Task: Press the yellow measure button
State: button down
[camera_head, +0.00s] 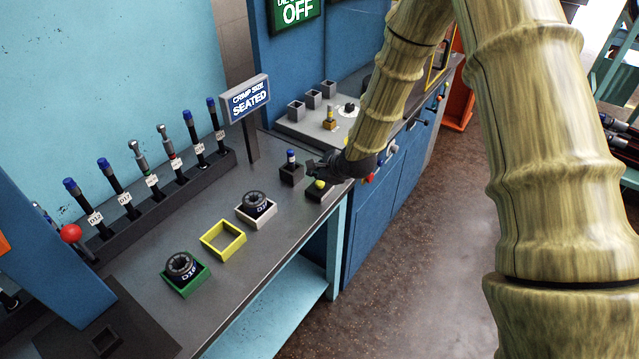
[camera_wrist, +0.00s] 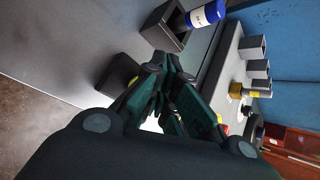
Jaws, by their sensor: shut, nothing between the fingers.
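The yellow measure button (camera_head: 319,184) sits on a small dark box near the front edge of the bench, right of the middle. In the wrist view the dark box (camera_wrist: 116,76) shows just left of my fingers, with a bit of yellow button (camera_wrist: 133,81) partly hidden behind a finger. My gripper (camera_head: 311,167) is shut and empty. It is just above and behind the button in the head view, close to it. I cannot tell any contact. The fingertips also show in the wrist view (camera_wrist: 165,62).
A blue-capped piece (camera_head: 291,157) stands in a dark block (camera_head: 291,173) beside my gripper. A sign (camera_head: 249,98) reads "CRIMP SIZE SEATED". White (camera_head: 262,220), yellow (camera_head: 211,250) and green (camera_head: 194,284) trays lie left; the yellow one is empty. A hose rack (camera_head: 120,221) stands behind.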

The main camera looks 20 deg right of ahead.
aim_at(317, 184)
jog(key=shift+f, duration=0.15)
jog(key=shift+f, duration=0.25)
jog(key=shift+f+b, duration=0.4)
jog(key=shift+f, duration=0.05)
dwell(1.2)
dwell(0.4)
jog(key=shift+r+p, duration=0.6)
jog(key=shift+r, duration=0.3)
jog(key=shift+r+p, duration=1.55)
jog(key=shift+r, duration=0.95)
